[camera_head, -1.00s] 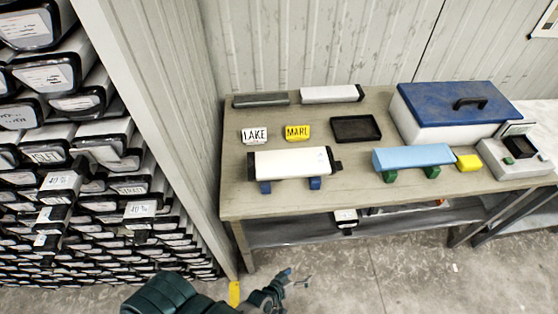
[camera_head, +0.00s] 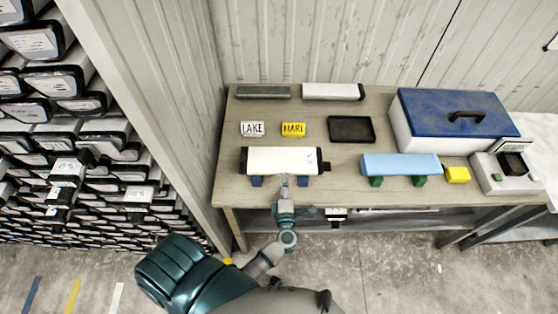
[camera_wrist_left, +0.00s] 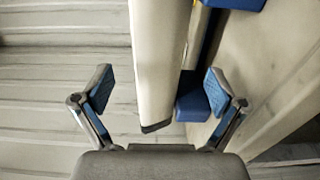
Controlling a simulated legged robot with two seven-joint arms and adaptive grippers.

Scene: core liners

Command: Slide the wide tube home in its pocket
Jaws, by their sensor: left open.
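A white tube (camera_head: 282,160) with black end caps lies across two blue cradles (camera_head: 256,181) on the bench; it looks a little thicker than the light blue tube (camera_head: 400,164) on green cradles to its right. My left gripper (camera_head: 293,183) is at the front side of the white tube, open and empty. In the left wrist view the white tube (camera_wrist_left: 160,60) lies between the two open fingers of the gripper (camera_wrist_left: 160,92), with clear gaps to both sides. A blue cradle (camera_wrist_left: 192,100) shows beside the right finger. My right gripper is out of view.
The bench holds LAKE (camera_head: 252,129) and MARL (camera_head: 293,129) signs, a black tray (camera_head: 351,129), a blue-lidded box (camera_head: 455,108) and a yellow block (camera_head: 457,175).

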